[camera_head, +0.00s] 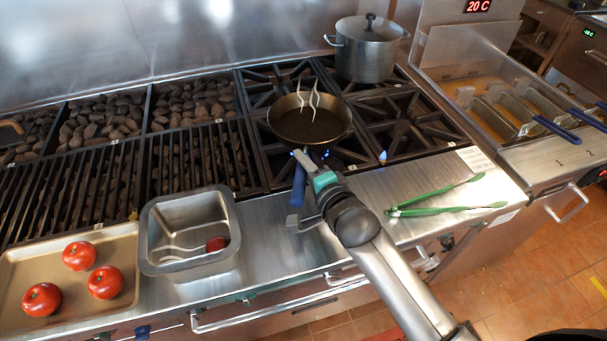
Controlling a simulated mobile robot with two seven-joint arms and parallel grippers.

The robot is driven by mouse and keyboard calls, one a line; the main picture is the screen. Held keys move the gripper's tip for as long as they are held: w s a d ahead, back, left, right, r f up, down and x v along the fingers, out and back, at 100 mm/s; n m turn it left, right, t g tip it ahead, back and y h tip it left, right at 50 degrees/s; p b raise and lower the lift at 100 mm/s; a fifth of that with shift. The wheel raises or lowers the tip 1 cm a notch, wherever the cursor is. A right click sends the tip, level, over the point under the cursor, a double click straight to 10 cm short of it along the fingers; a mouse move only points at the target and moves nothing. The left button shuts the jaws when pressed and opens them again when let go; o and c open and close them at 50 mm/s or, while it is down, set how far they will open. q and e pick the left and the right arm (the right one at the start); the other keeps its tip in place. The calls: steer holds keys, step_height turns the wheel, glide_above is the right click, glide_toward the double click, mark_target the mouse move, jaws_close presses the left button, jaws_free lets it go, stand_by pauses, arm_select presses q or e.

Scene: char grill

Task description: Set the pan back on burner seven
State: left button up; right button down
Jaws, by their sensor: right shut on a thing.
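The pan (311,122) is a round dark frying pan with a brassy rim. It is over the left part of the black burner grates; I cannot tell whether it rests on them or is held just above. My right gripper (303,163) reaches up from the lower right and is shut on the pan's handle at its near side. A blue grip (299,187) shows beside my gripper, partly hidden. No burner number is readable, so I cannot tell which is seven. Small blue flames (382,156) show near the front of the grates. My left gripper is not in view.
A lidded steel pot (366,50) stands on the back grates. Green tongs (437,200) lie on the steel front ledge. A steel bin (165,263) and a tray (18,270) with tomatoes (80,255) stand left, before the char grill (70,190). A fryer (500,105) is at right.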

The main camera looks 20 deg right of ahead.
steer(key=shift+f, duration=1.15)
steer(key=shift+f+b, duration=0.1)
steer(key=shift+b, duration=0.2)
steer(key=shift+f, duration=0.15)
steer(key=c, duration=0.6)
jaws_free()
steer(key=shift+f, duration=0.2)
steer(key=shift+s+r, duration=0.2)
steer(key=shift+r, duration=0.1)
steer(key=p+v, duration=0.1)
steer(key=v, duration=1)
steer(key=shift+s+d+p, duration=0.1)
steer(key=shift+s+p, duration=0.2)
steer(key=shift+s, duration=0.05)
